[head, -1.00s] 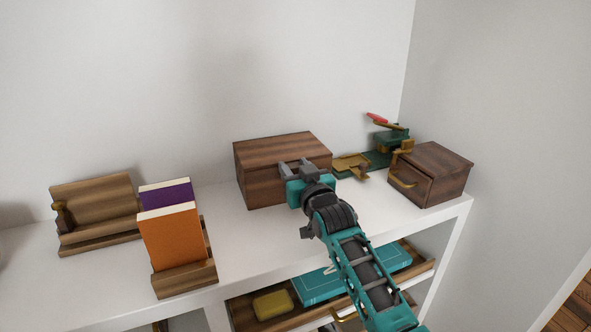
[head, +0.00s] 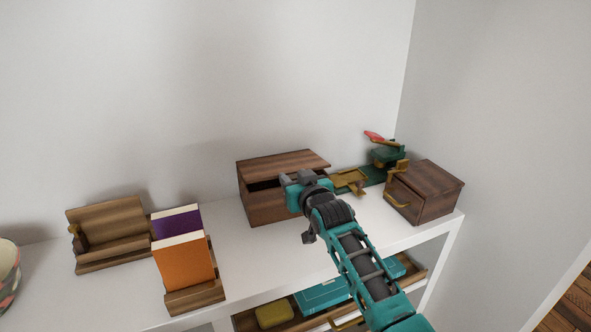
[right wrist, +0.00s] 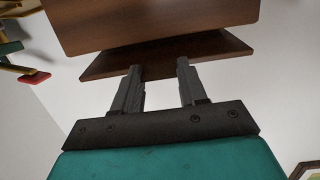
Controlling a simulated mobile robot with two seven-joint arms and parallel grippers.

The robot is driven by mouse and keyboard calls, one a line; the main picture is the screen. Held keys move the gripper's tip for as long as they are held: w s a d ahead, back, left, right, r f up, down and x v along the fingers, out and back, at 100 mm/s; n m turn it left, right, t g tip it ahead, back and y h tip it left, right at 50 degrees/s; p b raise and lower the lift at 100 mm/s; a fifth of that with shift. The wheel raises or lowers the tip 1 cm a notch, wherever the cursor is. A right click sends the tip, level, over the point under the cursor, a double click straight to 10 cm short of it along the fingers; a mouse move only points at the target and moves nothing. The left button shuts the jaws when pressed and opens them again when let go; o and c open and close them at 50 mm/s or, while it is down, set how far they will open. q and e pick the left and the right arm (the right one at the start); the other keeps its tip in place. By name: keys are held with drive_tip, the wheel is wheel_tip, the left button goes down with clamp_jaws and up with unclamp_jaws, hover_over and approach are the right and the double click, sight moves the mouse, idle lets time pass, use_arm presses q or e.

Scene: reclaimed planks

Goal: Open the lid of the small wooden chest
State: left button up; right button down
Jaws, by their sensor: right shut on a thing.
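The small wooden chest (head: 266,208) stands on the white shelf top near the wall, in the middle of the head view. Its lid (head: 284,163) is tilted up part way, with a dark gap below its front edge. My right gripper (head: 298,179) is at the front of the chest, shut on the lid. In the right wrist view, the fingers of the gripper (right wrist: 158,72) reach the edge of the lid (right wrist: 218,50), with the chest body (right wrist: 150,22) beyond. The exact grip spot is hidden. My left gripper is not in view.
A wooden box with a brass handle (head: 433,187) and a green and brass device (head: 386,157) stand to the right. Books (head: 183,262) in a holder and a wooden stand (head: 108,232) are left. A patterned bowl (head: 8,272) is far left. A lower tray holds a yellow block (head: 274,313).

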drive_tip(key=r+p, duration=0.1)
drive_tip(key=p, duration=0.1)
drive_tip(key=r+g+p, duration=0.1)
drive_tip(key=r+p, duration=0.1)
drive_tip(key=shift+w+a+r, duration=0.1)
drive_tip(key=shift+w+r, duration=0.1)
drive_tip(key=shift+w, duration=0.15)
drive_tip(key=r+g+p, duration=0.1)
drive_tip(key=p, duration=0.2)
drive_tip(key=shift+w+a+r+g+h, duration=0.1)
drive_tip(key=shift+w+r+g+h, duration=0.25)
drive_tip(key=shift+w+g+h, duration=0.05)
drive_tip(key=shift+w+r+g+p, duration=0.3)
drive_tip(key=shift+r+g+p, duration=0.1)
drive_tip(key=shift+p, duration=0.3)
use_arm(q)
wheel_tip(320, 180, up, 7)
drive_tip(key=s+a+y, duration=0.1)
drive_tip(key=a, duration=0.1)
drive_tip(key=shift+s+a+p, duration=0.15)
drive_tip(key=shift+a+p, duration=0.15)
use_arm(e)
drive_tip(key=shift+w+a+r, duration=0.25)
drive_tip(key=shift+w+r, duration=0.35)
drive_tip(key=shift+r, duration=0.35)
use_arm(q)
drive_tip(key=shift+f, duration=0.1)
